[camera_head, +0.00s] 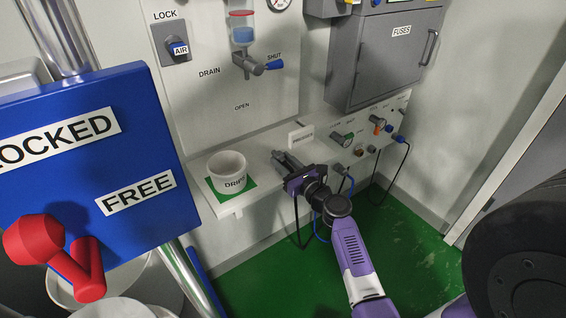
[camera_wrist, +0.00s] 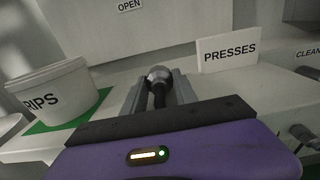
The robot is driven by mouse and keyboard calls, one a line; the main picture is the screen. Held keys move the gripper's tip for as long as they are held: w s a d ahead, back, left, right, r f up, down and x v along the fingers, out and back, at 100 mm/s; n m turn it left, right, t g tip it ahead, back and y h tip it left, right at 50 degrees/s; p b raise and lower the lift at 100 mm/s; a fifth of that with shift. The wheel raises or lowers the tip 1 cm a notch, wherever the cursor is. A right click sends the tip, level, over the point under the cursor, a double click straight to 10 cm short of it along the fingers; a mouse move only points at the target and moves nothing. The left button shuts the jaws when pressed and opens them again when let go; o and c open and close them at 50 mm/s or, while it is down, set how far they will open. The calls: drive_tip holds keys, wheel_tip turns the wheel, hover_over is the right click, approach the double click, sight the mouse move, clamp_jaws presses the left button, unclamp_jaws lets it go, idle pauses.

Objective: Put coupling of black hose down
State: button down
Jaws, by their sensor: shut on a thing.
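My gripper (camera_head: 284,158) reaches over the white shelf from the front. In the wrist view my gripper (camera_wrist: 158,92) is shut on the coupling (camera_wrist: 159,74), a round grey metal end with a black part behind it. A dark hose (camera_head: 297,212) hangs below my gripper in the head view. The coupling is mostly hidden by the fingers in the head view. I cannot tell whether it touches the shelf (camera_head: 262,158).
A white DRIPS cup (camera_head: 228,164) stands on a green mat (camera_head: 217,195) to the left. A PRESSES sign (camera_head: 301,137) stands at the shelf's back, to the right. Several couplings on the panel (camera_head: 350,140) lie further right. The shelf between cup and sign looks clear.

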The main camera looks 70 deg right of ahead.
drive_tip(key=shift+f, duration=0.15)
drive_tip(key=c, duration=1)
unclamp_jaws()
drive_tip(key=shift+o, duration=0.2)
drive_tip(key=shift+s+a, duration=0.1)
drive_tip(key=shift+s, duration=0.05)
drive_tip(key=v, duration=1.2)
drive_tip(key=s+a+f+n+g+y, duration=0.1)
drive_tip(key=s+a+f+n+y, duration=0.15)
drive_tip(key=a+n, duration=0.7)
drive_tip(key=s+a+f+n+g+y, duration=0.15)
drive_tip(key=a+f+n, duration=0.25)
drive_tip(key=a+n, duration=0.5)
drive_tip(key=s+a+r+n+t+y, duration=0.1)
drive_tip(key=s+a+r+n, duration=0.3)
drive_tip(key=a+n, duration=0.5)
drive_tip(key=s+a+r+n+t+y, duration=0.1)
drive_tip(key=s+a+r+n+y, duration=0.3)
drive_tip(key=a+r+n, duration=0.5)
drive_tip(key=s+n, duration=0.1)
drive_tip(key=n, duration=0.5)
drive_tip(key=shift+s+a+y+b, duration=0.2)
drive_tip(key=shift+s+y+b, duration=0.05)
drive_tip(key=shift+y+b, duration=0.1)
